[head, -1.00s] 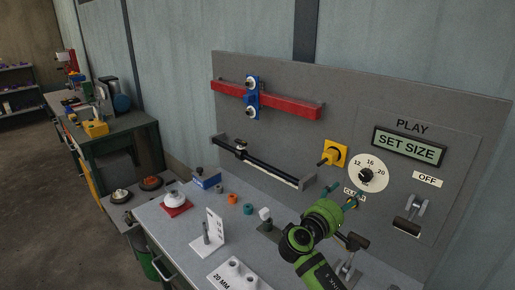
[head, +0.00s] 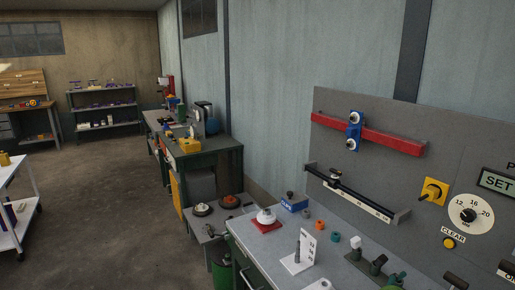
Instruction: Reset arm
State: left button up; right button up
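My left gripper is not in the head view. No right gripper fingers can be made out either. A small green shape (head: 397,280) shows at the bottom edge, right of centre, by the workbench (head: 262,258). It may be part of my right arm, but I cannot tell. Nothing is seen touching these.
A white dome on a red base (head: 267,218), a blue block (head: 294,202), an upright white plate (head: 306,248) and small rings stand on the bench. A dark lever handle (head: 455,282) is at bottom right. The floor (head: 110,210) at left is open, with a white cart (head: 22,210).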

jog(key=s+a+f+m+g+y, duration=0.1)
jog(key=s+a+f+y, duration=0.4)
jog(key=s+f, duration=0.4)
jog(key=s+a+f+m+g+y, duration=0.1)
jog(key=s+a+f+g+y, duration=0.2)
jog(key=s+a, duration=0.45)
jog(key=s+a+f+m+y, duration=0.2)
jog(key=s+a+y, duration=0.35)
jog(key=s, duration=0.35)
jog(key=s+f+g+b, duration=0.1)
jog(key=s+f+b, duration=0.1)
jog(key=f, duration=1.2)
jog(key=s+f+g+b, duration=0.1)
jog(key=f+b, duration=0.1)
jog(key=f, duration=1.3)
jog(key=s+d+f+g+b, duration=0.1)
jog(key=s+d+f+b, duration=0.1)
jog(key=s+f, duration=1.3)
jog(key=shift+s+f+n+h+b, duration=0.2)
jog(key=shift+f+n+h+b, duration=0.15)
jog(key=shift+f+b, duration=0.15)
jog(key=shift+r, duration=0.1)
jog(key=c, duration=0.5)
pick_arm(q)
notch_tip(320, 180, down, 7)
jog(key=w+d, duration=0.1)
pick_arm(e)
jog(key=shift+s, duration=0.15)
